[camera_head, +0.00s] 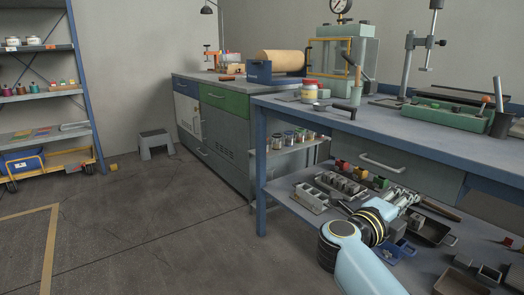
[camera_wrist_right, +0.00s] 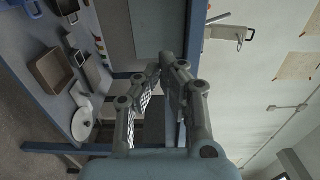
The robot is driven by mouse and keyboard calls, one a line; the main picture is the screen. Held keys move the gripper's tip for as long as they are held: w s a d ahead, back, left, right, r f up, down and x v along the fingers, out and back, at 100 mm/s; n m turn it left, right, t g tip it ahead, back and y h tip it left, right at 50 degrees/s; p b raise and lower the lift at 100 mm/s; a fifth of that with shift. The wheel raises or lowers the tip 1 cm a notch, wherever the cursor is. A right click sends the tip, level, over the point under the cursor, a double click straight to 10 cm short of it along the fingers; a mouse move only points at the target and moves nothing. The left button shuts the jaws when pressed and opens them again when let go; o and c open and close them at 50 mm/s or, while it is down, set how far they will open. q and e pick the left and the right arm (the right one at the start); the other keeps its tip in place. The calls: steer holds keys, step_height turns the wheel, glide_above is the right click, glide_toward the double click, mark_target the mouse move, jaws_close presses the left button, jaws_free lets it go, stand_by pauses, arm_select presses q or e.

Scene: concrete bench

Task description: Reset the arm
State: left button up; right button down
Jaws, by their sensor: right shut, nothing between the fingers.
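My right arm (camera_head: 362,254) comes in from the bottom of the head view, light blue with black and yellow bands at the wrist. My right gripper (camera_head: 408,194) is in front of the bench's lower shelf, below the drawer. In the right wrist view its two grey fingers (camera_wrist_right: 160,72) close together at the tips, with nothing between them. My left gripper is in neither view.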

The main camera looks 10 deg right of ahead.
steer(key=s+a+f+n+t+y+p, duration=0.2)
steer(key=s+a+f+n+y+p, duration=0.3)
steer(key=s+f+n, duration=0.7)
steer(key=s+a+f+n+t+y+p, duration=0.25)
steer(key=s+f+n+y, duration=0.45)
steer(key=s+f+n, duration=0.5)
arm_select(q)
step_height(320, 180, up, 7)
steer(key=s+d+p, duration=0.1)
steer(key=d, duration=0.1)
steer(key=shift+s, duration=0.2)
arm_select(e)
steer(key=s+a+f+n+g+y, duration=0.1)
steer(key=s+f+n+g, duration=0.3)
steer(key=s, duration=0.9)
steer(key=s+f+n+g+y, duration=0.2)
steer(key=s+f+g, duration=0.5)
steer(key=s+f, duration=0.4)
steer(key=s+n, duration=0.1)
steer(key=s, duration=0.2)
steer(key=shift+s+a+n+y, duration=0.25)
steer(key=shift+a+n+y, duration=0.15)
